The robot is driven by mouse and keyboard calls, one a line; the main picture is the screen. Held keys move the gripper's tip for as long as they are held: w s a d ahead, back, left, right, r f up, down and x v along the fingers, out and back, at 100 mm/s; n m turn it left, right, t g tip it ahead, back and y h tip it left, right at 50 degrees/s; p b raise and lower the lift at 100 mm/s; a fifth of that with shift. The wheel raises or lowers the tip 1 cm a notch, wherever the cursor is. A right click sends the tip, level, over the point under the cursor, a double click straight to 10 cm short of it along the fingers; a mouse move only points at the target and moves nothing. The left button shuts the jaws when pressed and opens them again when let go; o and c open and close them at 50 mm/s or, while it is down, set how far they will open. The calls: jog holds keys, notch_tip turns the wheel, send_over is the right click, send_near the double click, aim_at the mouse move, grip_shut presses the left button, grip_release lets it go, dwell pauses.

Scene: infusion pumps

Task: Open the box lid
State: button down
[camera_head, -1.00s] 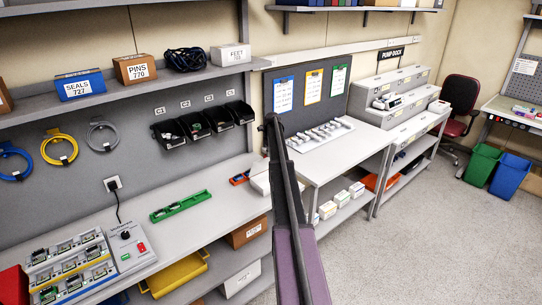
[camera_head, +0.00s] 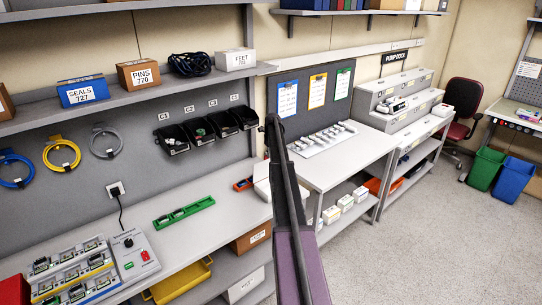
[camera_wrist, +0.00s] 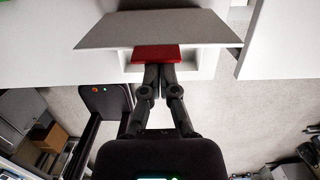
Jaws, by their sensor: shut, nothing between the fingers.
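The white box (camera_head: 262,188) stands at the right end of the workbench in the head view, partly hidden behind my arm. In the wrist view a light grey lid panel (camera_wrist: 165,29) stands at a slant over the white box's opening (camera_wrist: 205,67). A red piece (camera_wrist: 155,54) shows under the lid's edge, just beyond my fingertips; I cannot tell if it is a tab or something inside. My gripper (camera_wrist: 158,72) is shut and empty, its fingertips at the opening close to the red piece. Whether they touch it or the lid is unclear.
A green tray (camera_head: 184,212) and a pump rack (camera_head: 75,268) stand on the bench to the left. Black bins (camera_head: 208,128) hang on the wall above. The white table (camera_head: 345,165) lies to the right, with open floor (camera_head: 420,240) in front.

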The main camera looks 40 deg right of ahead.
jog(key=shift+w, duration=1.75)
jog(key=shift+r, duration=0.15)
jog(key=shift+r+p, duration=0.7)
jog(key=shift+p, duration=0.1)
jog(key=shift+w, duration=0.1)
jog(key=w+r+p, duration=0.5)
jog(key=r+p, duration=0.3)
jog(key=shift+w, duration=0.25)
dwell(0.4)
